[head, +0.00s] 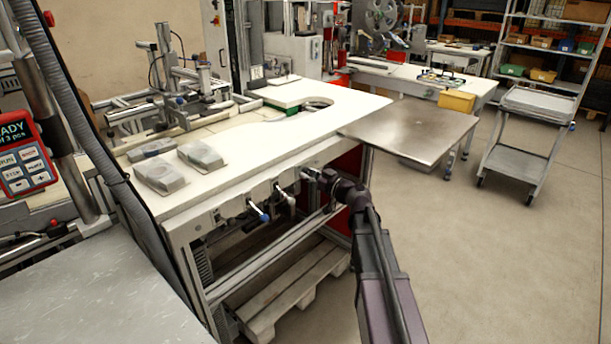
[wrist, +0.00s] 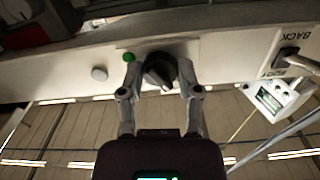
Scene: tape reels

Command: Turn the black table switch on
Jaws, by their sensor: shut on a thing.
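The black table switch (wrist: 160,72) is a round rotary knob on the pale front rail of the table. In the wrist view it sits between the two fingers of my gripper (wrist: 161,78), which are shut on its sides. Its grip bar looks slanted, but I cannot tell its on or off position. A small green round light or button (wrist: 129,57) is just left of the knob. In the head view my gripper (head: 318,177) reaches the table's front rail near its right end, and the knob is hidden there.
A white button (wrist: 99,74) is further left on the rail. A cable plug (wrist: 289,57) and a small white box (wrist: 277,98) are at the right. In the head view, the white worktable (head: 235,150) has a metal side plate (head: 410,128); a pallet (head: 290,290) lies below.

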